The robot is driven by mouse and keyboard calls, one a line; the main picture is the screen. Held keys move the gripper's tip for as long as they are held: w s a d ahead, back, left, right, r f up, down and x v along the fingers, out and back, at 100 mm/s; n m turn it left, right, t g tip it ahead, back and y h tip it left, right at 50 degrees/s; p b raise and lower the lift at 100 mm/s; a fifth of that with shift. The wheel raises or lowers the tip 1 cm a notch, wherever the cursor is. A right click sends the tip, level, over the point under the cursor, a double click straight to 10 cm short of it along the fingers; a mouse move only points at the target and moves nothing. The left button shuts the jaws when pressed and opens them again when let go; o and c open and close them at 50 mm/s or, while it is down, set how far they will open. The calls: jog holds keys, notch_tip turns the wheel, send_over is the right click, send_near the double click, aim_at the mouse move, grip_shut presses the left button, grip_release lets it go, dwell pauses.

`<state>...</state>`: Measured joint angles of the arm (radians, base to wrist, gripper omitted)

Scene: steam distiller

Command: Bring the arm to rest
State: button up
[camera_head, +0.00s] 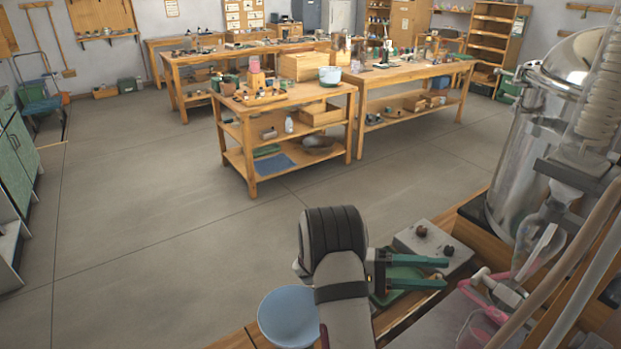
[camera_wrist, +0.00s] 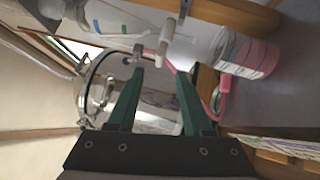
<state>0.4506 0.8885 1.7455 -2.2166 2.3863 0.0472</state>
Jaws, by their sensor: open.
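My gripper (camera_head: 436,272) has two green fingers that stand apart with nothing between them. In the head view it is over the near bench, pointing right toward the distiller. The wrist view shows the same open gripper (camera_wrist: 158,84). The steam distiller's shiny metal vessel (camera_head: 530,165) stands at the right of the head view, with clear glassware (camera_head: 540,243) and hoses in front of it. In the wrist view the metal vessel (camera_wrist: 98,98) is behind the fingers at the left. I cannot tell the exact gap between fingers and distiller.
A light blue bowl (camera_head: 288,316) is on the near bench beside my arm. A grey box with dark knobs (camera_head: 433,246) lies behind the fingers. A bottle with pink contents (camera_wrist: 243,54) shows in the wrist view. Wooden work tables (camera_head: 240,160) stand farther off, with open floor before them.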

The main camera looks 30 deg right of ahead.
jog(key=s+a+t+y, duration=0.2)
jog(key=a+t+y, duration=0.2)
jog(key=a, duration=0.8)
jog(key=s+a+n+t+y, duration=0.1)
jog(key=s+a+t+y, duration=0.2)
jog(key=a, duration=0.9)
jog(key=s+a+f+n+t+y, duration=0.1)
jog(key=s+a+t+y, duration=0.2)
jog(key=a+t+y, duration=0.4)
jog(key=a+y, duration=0.1)
jog(key=a, duration=0.4)
jog(key=shift+a, duration=0.4)
jog(key=shift+s, duration=0.1)
